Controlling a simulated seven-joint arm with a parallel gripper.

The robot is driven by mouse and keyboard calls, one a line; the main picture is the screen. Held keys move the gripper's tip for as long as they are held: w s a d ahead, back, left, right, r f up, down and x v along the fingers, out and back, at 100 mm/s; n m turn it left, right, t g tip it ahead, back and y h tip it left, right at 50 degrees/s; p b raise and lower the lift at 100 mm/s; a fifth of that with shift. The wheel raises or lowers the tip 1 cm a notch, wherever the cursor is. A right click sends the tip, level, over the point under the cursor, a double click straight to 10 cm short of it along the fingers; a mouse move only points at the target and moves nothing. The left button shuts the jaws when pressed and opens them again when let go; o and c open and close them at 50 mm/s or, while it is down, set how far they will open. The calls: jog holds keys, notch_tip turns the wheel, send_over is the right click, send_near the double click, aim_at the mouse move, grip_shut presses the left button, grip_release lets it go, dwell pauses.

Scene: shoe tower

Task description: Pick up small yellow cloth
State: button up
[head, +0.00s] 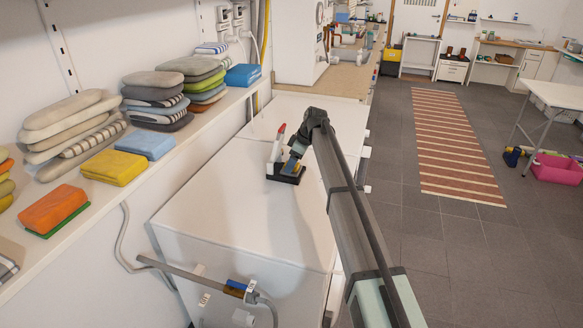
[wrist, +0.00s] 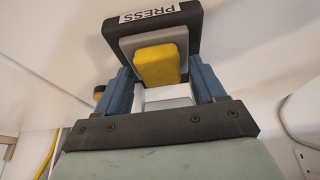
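A small yellow cloth (wrist: 158,66), folded into a block, lies on a grey pad (wrist: 124,46) of a black press (wrist: 188,14) marked PRESS in the wrist view. My gripper (wrist: 163,72) has its two blue fingers apart, one on each side of the cloth, with gaps visible. I cannot tell how far the tips are from it in depth. In the head view, my gripper (head: 294,160) is at the press (head: 288,175), which stands on a white machine top and has a red-tipped lever (head: 280,132). The cloth is mostly hidden there.
A shelf on the left holds stacks of folded cloths (head: 155,100), a larger yellow cloth (head: 115,167), a blue cloth (head: 146,145) and an orange cloth (head: 54,208). The white machine top (head: 235,215) around the press is mostly clear. A pipe (head: 190,272) runs along its front.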

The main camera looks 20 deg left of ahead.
jog(key=c, duration=1)
jog(key=shift+r, duration=0.5)
jog(key=v, duration=0.3)
jog(key=shift+f, duration=0.1)
jog(key=d, duration=1.7)
